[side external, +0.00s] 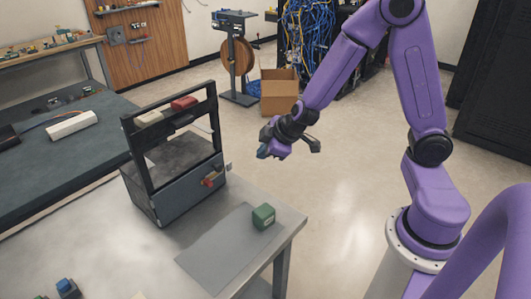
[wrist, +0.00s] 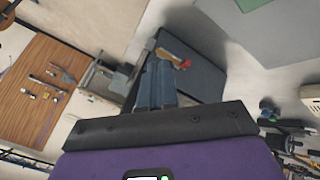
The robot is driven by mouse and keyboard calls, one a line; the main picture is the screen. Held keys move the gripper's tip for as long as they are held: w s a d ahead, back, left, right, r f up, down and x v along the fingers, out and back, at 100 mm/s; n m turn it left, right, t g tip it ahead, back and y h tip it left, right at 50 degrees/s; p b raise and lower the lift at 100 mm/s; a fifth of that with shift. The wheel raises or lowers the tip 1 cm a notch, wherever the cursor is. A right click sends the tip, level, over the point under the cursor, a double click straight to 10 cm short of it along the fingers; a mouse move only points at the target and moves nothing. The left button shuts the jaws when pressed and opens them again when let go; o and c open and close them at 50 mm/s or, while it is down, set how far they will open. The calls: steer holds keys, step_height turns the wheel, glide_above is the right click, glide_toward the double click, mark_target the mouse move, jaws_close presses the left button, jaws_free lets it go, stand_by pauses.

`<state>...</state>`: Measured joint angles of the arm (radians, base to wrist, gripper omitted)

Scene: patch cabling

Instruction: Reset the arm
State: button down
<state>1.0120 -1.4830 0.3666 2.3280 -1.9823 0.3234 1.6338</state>
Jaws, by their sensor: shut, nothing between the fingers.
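My purple arm reaches in from the right in the side external view. My gripper (side external: 264,152) hangs in the air beyond the right side of the dark rack frame, apart from everything. In the wrist view my gripper (wrist: 154,82) shows its fingers together, with nothing between them. The rack frame (side external: 151,165) stands upright on the metal table (side external: 105,243), with a red block (side external: 184,103) and a pale block (side external: 148,118) on its upper part. A red and yellow connector (side external: 212,179) sits at its front face; it also shows in the wrist view (wrist: 184,64).
A green block (side external: 263,216) sits on a grey mat (side external: 225,248) near the table's right edge. A small blue-topped block (side external: 67,287) lies at the front left. A cardboard box (side external: 279,95) and a cable rack (side external: 312,40) stand behind. Open floor surrounds my gripper.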

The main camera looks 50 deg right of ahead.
steer(key=s+a+r+h, duration=0.1)
steer(key=s+a+r, duration=0.1)
steer(key=s+r, duration=0.4)
steer(key=s+a+r+n+g, duration=0.1)
steer(key=s+n+g, duration=0.1)
steer(key=s, duration=0.8)
steer(key=s+a+r+n+g+y, duration=0.1)
steer(key=s+g, duration=0.4)
steer(key=s, duration=0.5)
steer(key=shift+s+a+n+y, duration=0.3)
steer(key=shift+s+a+n, duration=0.05)
steer(key=shift+a+n, duration=0.15)
